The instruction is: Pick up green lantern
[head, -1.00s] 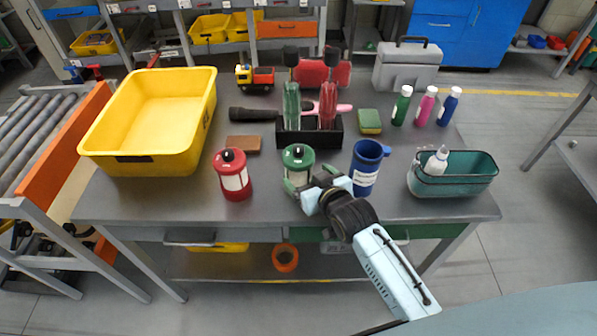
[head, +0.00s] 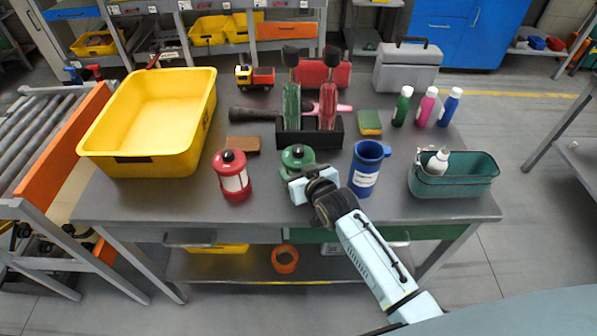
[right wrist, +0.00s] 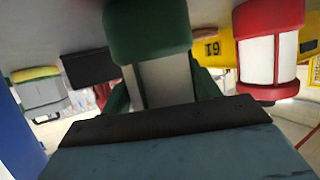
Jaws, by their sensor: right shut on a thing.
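The green lantern (head: 297,157) stands at the front middle of the table, its lower part hidden behind my right gripper (head: 300,180). In the right wrist view the green lantern (right wrist: 148,30) fills the top middle, with green and pale panels between the fingers. My right gripper is shut on it. From these views I cannot tell whether its base touches the table. My left gripper is not in view.
A red lantern (head: 234,178) stands to the left and a blue mug (head: 365,170) close to the right. A black caddy (head: 334,139) is behind. A yellow bin (head: 100,142) is at left, a teal basket (head: 452,182) at right.

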